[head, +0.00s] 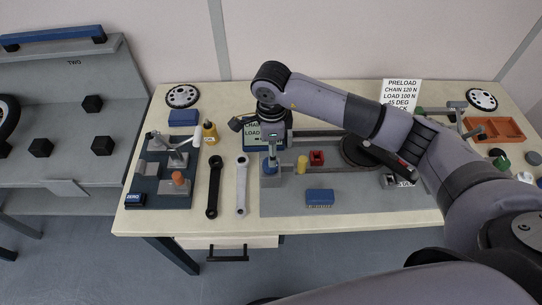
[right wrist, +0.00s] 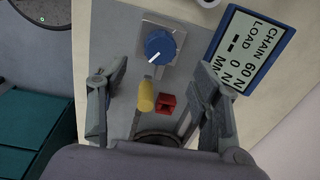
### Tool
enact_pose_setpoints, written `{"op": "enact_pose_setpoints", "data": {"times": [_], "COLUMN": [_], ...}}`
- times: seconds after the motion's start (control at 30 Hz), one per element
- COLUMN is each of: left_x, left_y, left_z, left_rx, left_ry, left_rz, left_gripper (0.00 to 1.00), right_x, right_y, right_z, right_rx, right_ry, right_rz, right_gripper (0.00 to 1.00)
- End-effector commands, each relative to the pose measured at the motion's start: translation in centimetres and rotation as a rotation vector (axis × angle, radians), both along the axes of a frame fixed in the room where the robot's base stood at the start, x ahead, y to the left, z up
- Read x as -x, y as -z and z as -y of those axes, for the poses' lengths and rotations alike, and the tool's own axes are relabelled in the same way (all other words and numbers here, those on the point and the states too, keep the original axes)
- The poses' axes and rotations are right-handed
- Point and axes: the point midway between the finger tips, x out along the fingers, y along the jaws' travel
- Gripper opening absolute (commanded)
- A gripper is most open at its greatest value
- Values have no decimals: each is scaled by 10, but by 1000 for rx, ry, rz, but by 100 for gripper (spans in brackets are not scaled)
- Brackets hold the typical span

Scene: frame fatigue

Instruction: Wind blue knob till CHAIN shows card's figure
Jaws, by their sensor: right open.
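The blue knob (head: 270,168) sits on a grey block on the bench's grey plate. In the right wrist view the knob (right wrist: 159,46) shows a white pointer line. My right gripper (head: 274,147) is above the knob. In the wrist view my right gripper (right wrist: 162,70) is open, with the knob beyond and between its fingers, apart from them. The display (right wrist: 251,50) reads CHAIN 60 N and LOAD about 0 N; in the head view the display (head: 253,136) is partly hidden by the gripper. The card (head: 402,92) reads PRELOAD, CHAIN 120 N, LOAD 100 N, 45 DEG. My left gripper is not in view.
A yellow cylinder (head: 302,164) and a red block (head: 317,158) stand right of the knob. A blue brush-like block (head: 320,197) lies in front. Two wrenches, dark (head: 214,187) and light (head: 242,185), lie to the left. An orange tray (head: 494,129) is at the far right.

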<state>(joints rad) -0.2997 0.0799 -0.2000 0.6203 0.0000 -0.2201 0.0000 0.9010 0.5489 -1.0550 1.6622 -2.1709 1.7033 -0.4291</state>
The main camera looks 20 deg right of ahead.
Motion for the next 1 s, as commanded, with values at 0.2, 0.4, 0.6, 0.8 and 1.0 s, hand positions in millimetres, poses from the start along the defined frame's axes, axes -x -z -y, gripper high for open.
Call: {"op": "enact_pose_setpoints", "data": {"times": [0.2, 0.4, 0.6, 0.8, 1.0], "left_x": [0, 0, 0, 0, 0], "left_y": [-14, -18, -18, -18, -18], "left_z": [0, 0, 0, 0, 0], "left_rx": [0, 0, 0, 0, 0], "left_ry": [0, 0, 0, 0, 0], "left_rz": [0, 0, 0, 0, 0], "left_gripper": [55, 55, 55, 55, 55], "right_x": [0, -3, -3, -3, -3], "right_y": [41, 63, 69, 69, 68], "right_z": [0, 1, 1, 1, 1], "right_rx": [0, -1, -1, -1, -1], "right_ry": [0, 1, -1, -1, 0], "right_rz": [-4, -2, 1, 0, 0], "right_gripper": [58, 58, 58, 56, 42]}}
